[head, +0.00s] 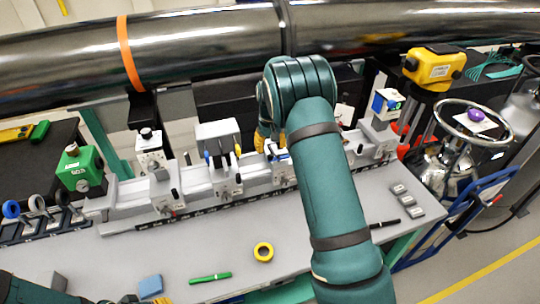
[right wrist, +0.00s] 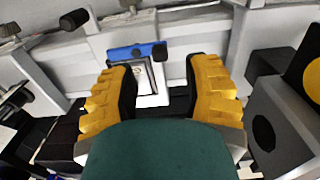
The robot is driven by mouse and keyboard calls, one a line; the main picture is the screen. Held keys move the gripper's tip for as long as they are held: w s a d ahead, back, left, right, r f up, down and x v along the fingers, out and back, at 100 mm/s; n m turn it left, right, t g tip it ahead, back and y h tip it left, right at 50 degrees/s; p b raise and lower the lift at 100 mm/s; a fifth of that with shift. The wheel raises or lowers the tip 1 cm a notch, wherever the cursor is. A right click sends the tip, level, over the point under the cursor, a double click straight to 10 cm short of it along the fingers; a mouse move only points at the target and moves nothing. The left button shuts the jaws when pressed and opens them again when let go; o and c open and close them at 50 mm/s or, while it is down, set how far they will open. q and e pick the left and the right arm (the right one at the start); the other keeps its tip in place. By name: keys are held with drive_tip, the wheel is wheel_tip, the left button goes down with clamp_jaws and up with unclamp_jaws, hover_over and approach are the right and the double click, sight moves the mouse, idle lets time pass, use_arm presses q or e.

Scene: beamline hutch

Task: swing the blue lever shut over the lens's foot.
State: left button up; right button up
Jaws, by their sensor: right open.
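The blue lever (right wrist: 135,52) shows in the right wrist view as a bar with a dark knob at its right end. It lies across the far side of a pale square-framed plate (right wrist: 152,80) on the rail. I cannot tell whether it covers the lens's foot, and no lens shows clearly there. My right gripper (right wrist: 168,85) is open, its yellow fingers on either side of the plate and short of the lever. In the head view, my right gripper (head: 268,143) is over the rail, partly hidden by my arm. My left gripper (head: 145,300) barely shows at the bottom edge.
The grey rail (head: 200,190) carries several mounts, some close left of my right gripper. A large steel pipe (head: 200,50) crosses behind.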

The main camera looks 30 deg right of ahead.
sight(270, 155)
drive_tip(key=shift+f, duration=2.35)
clamp_jaws()
